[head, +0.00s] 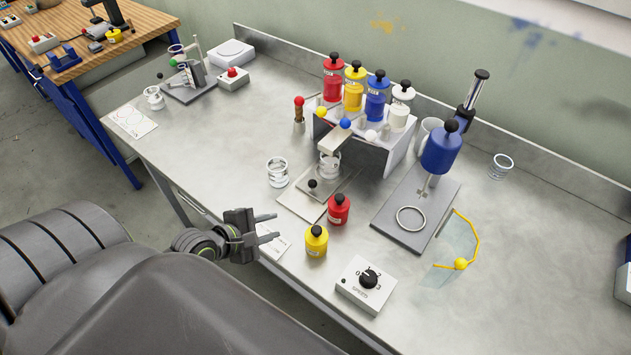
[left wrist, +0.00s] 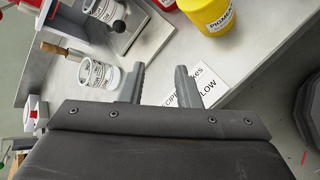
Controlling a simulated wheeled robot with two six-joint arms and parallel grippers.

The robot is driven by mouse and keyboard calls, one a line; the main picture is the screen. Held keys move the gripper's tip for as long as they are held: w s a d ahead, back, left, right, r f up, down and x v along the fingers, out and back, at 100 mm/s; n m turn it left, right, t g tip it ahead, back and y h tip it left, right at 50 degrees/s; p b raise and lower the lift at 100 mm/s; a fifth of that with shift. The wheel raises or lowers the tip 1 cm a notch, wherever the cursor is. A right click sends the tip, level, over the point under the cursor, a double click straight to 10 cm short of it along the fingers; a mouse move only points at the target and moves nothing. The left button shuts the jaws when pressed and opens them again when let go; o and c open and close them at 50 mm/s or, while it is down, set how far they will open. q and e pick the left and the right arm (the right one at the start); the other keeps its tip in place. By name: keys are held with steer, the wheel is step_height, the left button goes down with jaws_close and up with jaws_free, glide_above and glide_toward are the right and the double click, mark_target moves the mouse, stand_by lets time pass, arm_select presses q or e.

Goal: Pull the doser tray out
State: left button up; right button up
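The doser tray (head: 305,202) is a flat grey metal plate with a black knob (head: 312,183) at its front. It sits low under the front of the grey nozzle gantry (head: 372,155). A clear labelled jar (head: 329,165) stands at its back, under the nozzles. In the left wrist view the tray (left wrist: 136,32) and dark knob (left wrist: 119,26) show at the top. My left gripper (head: 270,228) is open and empty at the bench's front edge, in front of the tray and apart from it. Its fingers (left wrist: 158,85) also show in the left wrist view. My right gripper is not in view.
A second jar (head: 277,172) stands left of the tray. Red (head: 338,210) and yellow (head: 316,242) pigment bottles stand close to its right front. A recipe card (left wrist: 200,90) lies at the bench edge. A speed dial box (head: 366,285) is at front right.

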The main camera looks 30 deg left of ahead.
mark_target(310, 185)
arm_select(q)
steer(key=w+a+r+n+t, duration=0.2)
steer(key=w+a+r+n, duration=0.1)
steer(key=n, duration=0.5)
steer(key=b+x, duration=0.1)
steer(key=x, duration=1.6)
steer(key=shift+w+a+b, duration=0.1)
steer(key=shift+w+b, duration=0.05)
steer(key=shift+b, duration=0.25)
steer(key=shift+c, duration=0.3)
jaws_close()
